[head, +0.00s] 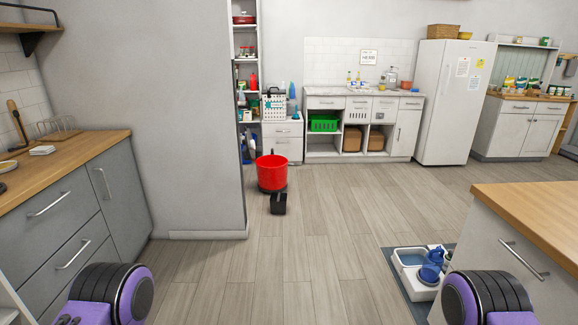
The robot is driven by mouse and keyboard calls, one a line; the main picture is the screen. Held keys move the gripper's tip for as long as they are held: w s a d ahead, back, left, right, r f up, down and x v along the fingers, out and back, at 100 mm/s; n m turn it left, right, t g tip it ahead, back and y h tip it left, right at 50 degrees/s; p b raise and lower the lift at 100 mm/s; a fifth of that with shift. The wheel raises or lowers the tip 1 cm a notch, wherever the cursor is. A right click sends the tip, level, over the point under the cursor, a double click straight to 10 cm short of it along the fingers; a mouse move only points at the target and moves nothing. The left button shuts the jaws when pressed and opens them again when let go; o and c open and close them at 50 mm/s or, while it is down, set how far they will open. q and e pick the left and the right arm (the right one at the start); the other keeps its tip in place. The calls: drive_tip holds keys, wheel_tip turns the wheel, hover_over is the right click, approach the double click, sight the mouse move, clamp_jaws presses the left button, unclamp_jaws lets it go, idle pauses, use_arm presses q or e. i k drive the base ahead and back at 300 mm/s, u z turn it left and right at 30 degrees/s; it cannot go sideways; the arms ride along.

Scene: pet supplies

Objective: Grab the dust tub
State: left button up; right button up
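A small black open-topped tub (279,203) sits on the wooden floor, just in front of a red bucket (271,172); it looks like the dust tub, but I see no label to tell. The bucket stands on a dark base near the end of the grey wall. From this angle I cannot tell whether the tub touches the bucket. Only purple and black parts of my arms show at the bottom left and bottom right. Neither of my grippers is in view.
A wall end (200,130) and wooden-topped counter (75,150) stand on the left. A wooden-topped island (535,215) is at right, with a grey mat (398,279) holding a litter tray and blue item beside it. The floor (290,260) between is clear.

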sight(279, 204)
drive_tip(key=u, duration=0.05)
drive_tip(key=i, duration=2.2)
drive_tip(key=z, duration=0.15)
drive_tip(key=i, duration=3.05)
drive_tip(key=z, duration=0.25)
